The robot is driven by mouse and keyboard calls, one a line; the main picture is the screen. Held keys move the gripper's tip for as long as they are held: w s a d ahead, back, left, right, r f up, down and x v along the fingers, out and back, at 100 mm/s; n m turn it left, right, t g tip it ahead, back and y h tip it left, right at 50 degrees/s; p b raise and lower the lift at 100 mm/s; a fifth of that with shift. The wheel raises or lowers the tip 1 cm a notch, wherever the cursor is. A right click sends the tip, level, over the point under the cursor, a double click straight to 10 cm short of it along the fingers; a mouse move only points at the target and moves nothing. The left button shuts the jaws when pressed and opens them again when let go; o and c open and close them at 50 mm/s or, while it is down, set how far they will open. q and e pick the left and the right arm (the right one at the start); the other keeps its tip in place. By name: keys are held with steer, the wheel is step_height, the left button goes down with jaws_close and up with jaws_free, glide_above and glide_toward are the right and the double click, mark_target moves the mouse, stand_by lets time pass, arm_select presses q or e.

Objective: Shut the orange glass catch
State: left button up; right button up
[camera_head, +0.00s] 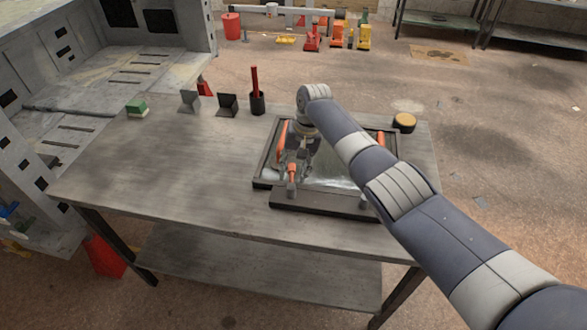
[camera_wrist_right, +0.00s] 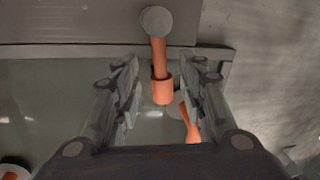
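The picture frame (camera_head: 262,168) lies on the bench with a dark border and a glass pane (camera_head: 330,178) inside. In the head view, orange catches show at its left side (camera_head: 282,134), near its front bar (camera_head: 291,174) and at its right side (camera_head: 380,146). My right gripper (camera_head: 300,158) is over the frame's left part, pointing down. In the right wrist view, its fingers (camera_wrist_right: 166,84) are open on either side of an orange catch (camera_wrist_right: 158,58), with gaps visible. This catch runs from a grey round pivot over the glass edge. My left gripper is not in view.
A round yellow-topped tin (camera_head: 404,122) is at the back right. The bench's left half (camera_head: 170,165) is clear.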

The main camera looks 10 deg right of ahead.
step_height(320, 180, up, 12)
steer(key=d, duration=0.2)
steer(key=shift+s+d, duration=0.15)
stand_by(0.4)
steer(key=shift+f, duration=0.15)
